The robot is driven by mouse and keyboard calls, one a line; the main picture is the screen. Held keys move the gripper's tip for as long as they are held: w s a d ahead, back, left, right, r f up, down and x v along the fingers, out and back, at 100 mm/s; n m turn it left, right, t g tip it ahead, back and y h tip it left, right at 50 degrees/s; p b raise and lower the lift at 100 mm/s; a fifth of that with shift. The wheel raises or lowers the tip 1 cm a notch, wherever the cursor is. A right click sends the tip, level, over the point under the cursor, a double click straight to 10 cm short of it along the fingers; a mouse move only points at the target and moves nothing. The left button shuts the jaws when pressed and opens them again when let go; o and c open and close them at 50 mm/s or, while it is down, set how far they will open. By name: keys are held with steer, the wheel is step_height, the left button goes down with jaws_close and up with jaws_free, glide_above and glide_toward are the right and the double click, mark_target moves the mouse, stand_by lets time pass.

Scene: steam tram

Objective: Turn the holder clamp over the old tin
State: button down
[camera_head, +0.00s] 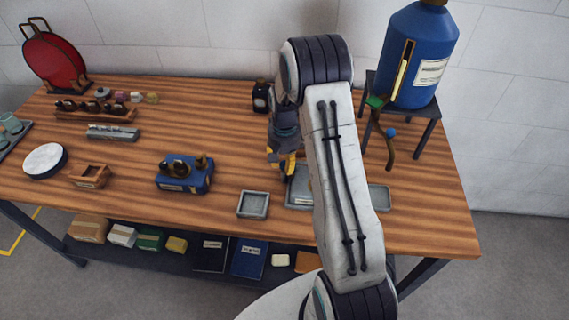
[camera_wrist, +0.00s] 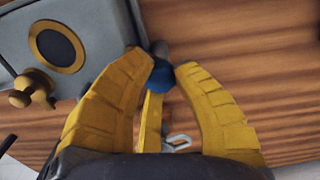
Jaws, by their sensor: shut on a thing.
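My gripper (camera_head: 285,168) has yellow fingers and is over the front right part of the bench. In the wrist view my gripper (camera_wrist: 164,72) is shut on a small rounded blue piece (camera_wrist: 160,76) with a short grey stem. Whether this is the holder clamp is not clear. A grey box (camera_wrist: 88,18) with a brass ring and a brass knob (camera_wrist: 32,88) lies close to the left finger. An open grey square tin (camera_head: 253,204) stands at the front of the bench, left of my gripper. I cannot tell whether it is the old tin.
Grey trays (camera_head: 379,198) lie partly hidden behind my arm. A blue tank (camera_head: 418,58) with a tap stands on a dark stool (camera_head: 425,112) at the right. A blue block with brass fittings (camera_head: 184,175) is left of the square tin. The bench's middle (camera_head: 215,125) is clear.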

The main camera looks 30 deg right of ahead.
mark_target(284, 163)
steer(key=n+b, duration=0.1)
steer(key=n, duration=0.1)
steer(key=n+b, duration=0.1)
steer(key=shift+f+n+b, duration=0.25)
steer(key=shift+n+b, duration=0.1)
steer(key=shift+n, duration=0.05)
steer(key=shift+r+n+b, duration=0.15)
steer(key=shift+n+b, duration=0.8)
steer(key=shift+n, duration=1.15)
steer(key=shift+s, duration=0.1)
steer(key=c, duration=1)
jaws_free()
steer(key=shift+o, duration=0.2)
steer(key=shift+r, duration=0.1)
step_height(284, 163, up, 12)
